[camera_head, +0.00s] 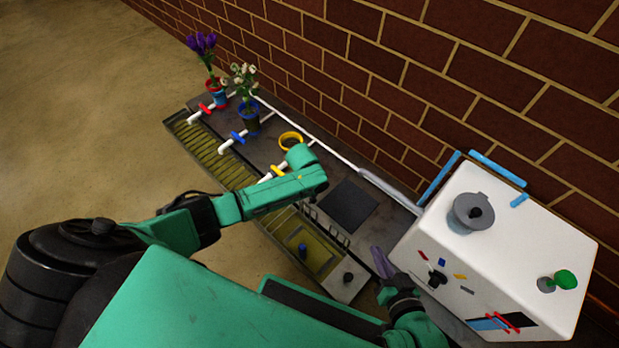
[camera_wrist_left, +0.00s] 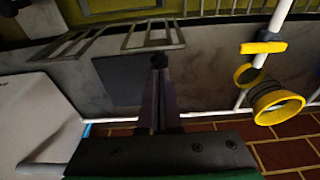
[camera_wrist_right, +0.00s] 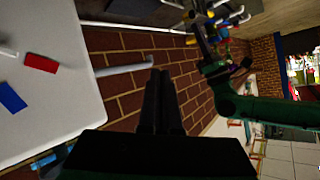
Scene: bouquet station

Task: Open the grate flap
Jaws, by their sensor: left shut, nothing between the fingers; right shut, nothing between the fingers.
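A metal barred grate (camera_head: 325,222), apparently the grate flap, lies between the trough (camera_head: 318,255) and the dark square plate (camera_head: 352,204). In the left wrist view two barred frames (camera_wrist_left: 152,38) show at the bench edge; I cannot tell whether they are raised or flat. My left gripper (camera_wrist_left: 160,64) is shut and empty, its fingertips appearing over the dark plate near the bars, with no clear contact. In the head view its fingers are hidden behind my wrist. My right gripper (camera_head: 378,260) is shut and empty beside the white box (camera_head: 500,250); the right wrist view shows its closed fingers (camera_wrist_right: 160,75).
Purple flowers (camera_head: 203,50) and white flowers (camera_head: 242,75) stand in pots along the bench. A yellow ring (camera_head: 291,140) and white pipes with coloured handles are left of my left wrist. The brick wall (camera_head: 440,75) bounds the back. Open floor (camera_head: 80,110) is at left.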

